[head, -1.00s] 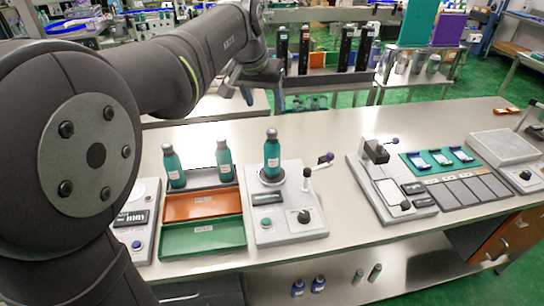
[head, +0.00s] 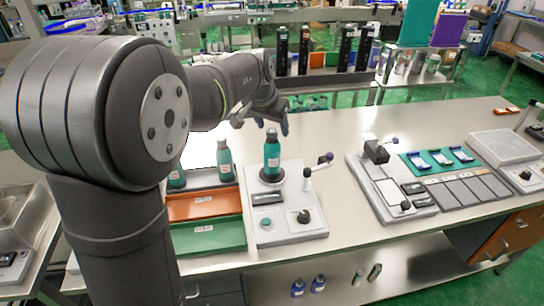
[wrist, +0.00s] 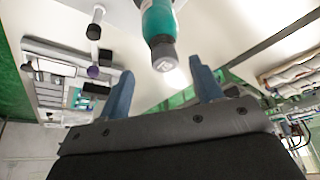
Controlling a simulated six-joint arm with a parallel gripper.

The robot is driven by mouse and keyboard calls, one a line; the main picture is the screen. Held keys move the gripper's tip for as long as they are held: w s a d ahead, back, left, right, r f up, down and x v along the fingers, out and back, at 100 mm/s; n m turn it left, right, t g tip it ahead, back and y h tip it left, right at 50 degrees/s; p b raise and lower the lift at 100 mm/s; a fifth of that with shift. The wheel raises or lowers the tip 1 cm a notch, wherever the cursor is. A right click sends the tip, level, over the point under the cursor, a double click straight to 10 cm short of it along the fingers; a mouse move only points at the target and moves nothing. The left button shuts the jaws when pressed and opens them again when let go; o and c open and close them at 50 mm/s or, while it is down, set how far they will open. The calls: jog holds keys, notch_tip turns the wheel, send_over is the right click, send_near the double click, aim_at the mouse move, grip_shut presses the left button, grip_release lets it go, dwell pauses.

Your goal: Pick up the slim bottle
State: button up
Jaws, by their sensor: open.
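A slim teal bottle with a grey cap (head: 272,155) stands upright on the round seat of the grey applicator device. In the wrist view the same bottle (wrist: 158,22) shows at the top, its cap pointing toward the gap between my fingers. My gripper (wrist: 164,88) is open and empty, with its blue fingers apart and the bottle beyond their tips. In the head view my gripper (head: 262,124) is just behind and above the bottle cap, not visibly touching it. Two similar teal bottles stand to the left, one (head: 225,160) in clear view and one (head: 177,176) partly hidden by my arm.
The applicator (head: 290,222) has a lever with a dark knob at its right. An orange tray (head: 203,204) and green tray (head: 208,236) lie left of it. A second station (head: 385,190) stands to the right, with clear table between.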

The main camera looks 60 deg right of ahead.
aim_at(272, 130)
jog(key=x, duration=0.5)
jog(key=shift+w+f, duration=0.15)
jog(key=shift+w, duration=0.2)
grip_shut()
